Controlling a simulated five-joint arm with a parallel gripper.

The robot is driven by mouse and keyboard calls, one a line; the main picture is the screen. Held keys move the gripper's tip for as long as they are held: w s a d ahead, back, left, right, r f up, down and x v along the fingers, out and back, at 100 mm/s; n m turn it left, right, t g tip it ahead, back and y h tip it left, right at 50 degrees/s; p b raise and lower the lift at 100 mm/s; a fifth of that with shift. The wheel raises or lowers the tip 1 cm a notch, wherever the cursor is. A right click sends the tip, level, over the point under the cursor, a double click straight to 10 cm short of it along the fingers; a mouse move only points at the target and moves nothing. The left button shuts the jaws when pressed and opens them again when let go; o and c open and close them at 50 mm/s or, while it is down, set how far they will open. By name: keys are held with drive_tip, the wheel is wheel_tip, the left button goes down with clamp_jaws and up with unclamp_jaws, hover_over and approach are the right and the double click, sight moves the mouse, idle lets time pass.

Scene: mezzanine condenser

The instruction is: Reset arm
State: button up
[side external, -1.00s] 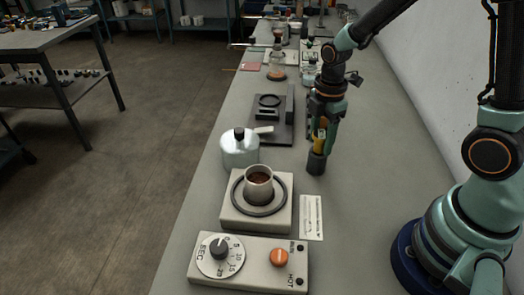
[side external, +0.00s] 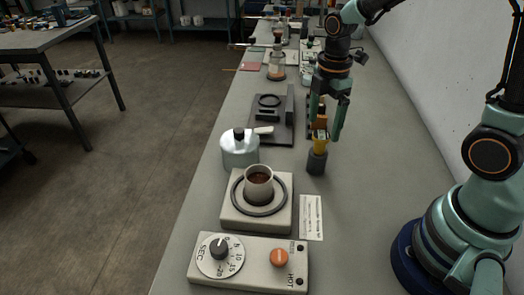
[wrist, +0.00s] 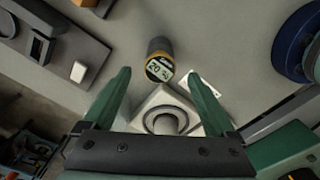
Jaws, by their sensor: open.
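My gripper (side external: 327,138) is open and empty above the bench, its fingers pointing down. In the wrist view its two green fingers (wrist: 158,76) are spread wide. A yellow and black handheld device (side external: 320,144) stands upright in a small dark round holder (side external: 317,163), just below and beside my fingertips.
A pale heater block (side external: 228,212) bears a dark ring and a metal cup (side external: 259,180) of brown contents. A silver pot (side external: 239,150), a control box (side external: 250,262), a dark stand (side external: 286,128) and a label card (side external: 312,217) are nearby. A wall (side external: 450,100) bounds the right.

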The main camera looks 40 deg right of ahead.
drive_tip(key=s+r+m+t, duration=0.2)
drive_tip(key=s+r+m, duration=0.1)
drive_tip(key=r+m, duration=0.3)
drive_tip(key=s+a+r+m+t, duration=0.1)
drive_tip(key=s+r+m+t, duration=0.1)
drive_tip(key=r+m, duration=0.4)
drive_tip(key=m+t, duration=0.1)
drive_tip(key=m, duration=0.2)
drive_tip(key=shift+s+r+m+t, duration=0.15)
drive_tip(key=shift+s+m+t, duration=0.15)
drive_tip(key=shift+s+m, duration=0.1)
